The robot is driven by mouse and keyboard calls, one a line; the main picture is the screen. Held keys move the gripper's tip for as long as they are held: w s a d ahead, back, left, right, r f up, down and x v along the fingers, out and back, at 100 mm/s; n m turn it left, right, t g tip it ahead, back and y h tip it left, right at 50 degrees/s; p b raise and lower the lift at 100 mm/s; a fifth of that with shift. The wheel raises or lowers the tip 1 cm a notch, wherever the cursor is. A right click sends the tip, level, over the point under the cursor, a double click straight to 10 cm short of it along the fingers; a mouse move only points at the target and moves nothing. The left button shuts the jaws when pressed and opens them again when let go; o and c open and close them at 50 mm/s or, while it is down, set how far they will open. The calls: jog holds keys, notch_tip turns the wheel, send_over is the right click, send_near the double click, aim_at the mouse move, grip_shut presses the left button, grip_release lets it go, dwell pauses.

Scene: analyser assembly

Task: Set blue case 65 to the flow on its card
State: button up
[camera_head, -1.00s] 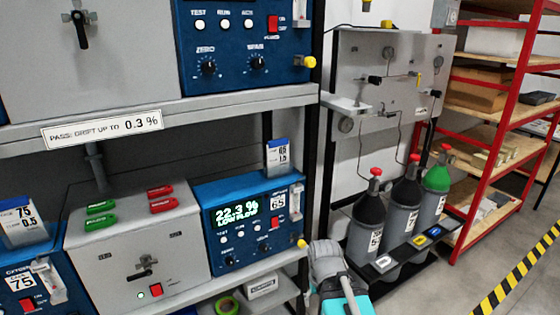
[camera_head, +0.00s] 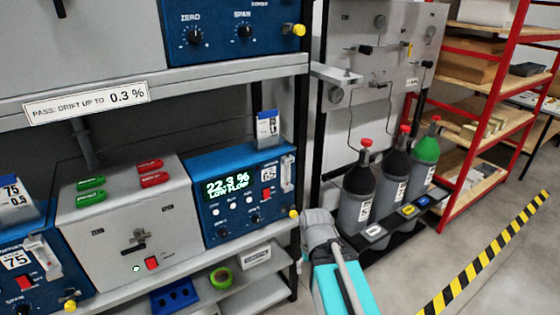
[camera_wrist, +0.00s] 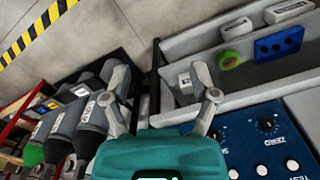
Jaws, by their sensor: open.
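Blue case 65 (camera_head: 242,192) stands at the right end of the middle shelf in the head view. Its screen (camera_head: 228,187) reads 22.3 % LOW FLOW. A clear flow tube (camera_head: 288,172) runs up its right side, and a yellow knob (camera_head: 294,213) sits at its lower right corner. Its card (camera_head: 268,128) stands on top, too small to read surely now. My gripper (camera_wrist: 160,88) is open and empty in the wrist view. A blue panel (camera_wrist: 265,145) with a ZERO knob lies right of it; I cannot tell which case this is.
A grey box (camera_head: 130,225) with red and green tags stands left of the case. Another blue case with a yellow knob is above. Gas cylinders (camera_head: 360,195) stand right, before a red rack (camera_head: 480,130). Green tape (camera_head: 221,278) and a blue block (camera_head: 174,297) lie below.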

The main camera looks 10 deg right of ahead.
jog(key=shift+f, duration=0.1)
jog(key=w+a+f+m+t+y+b, duration=0.4)
jog(key=w+f+m+t+y+b, duration=0.25)
jog(key=w+m+b, duration=0.6)
jog(key=w+d+m+t+b, duration=0.5)
jog(key=d+m+t+b, duration=0.5)
jog(key=m+b, duration=0.3)
jog(key=shift+w+d+f+m+y+b, duration=0.25)
jog(key=shift+w+f+m+y+b, duration=0.15)
jog(key=shift+m, duration=1.35)
jog(key=shift+s, duration=0.1)
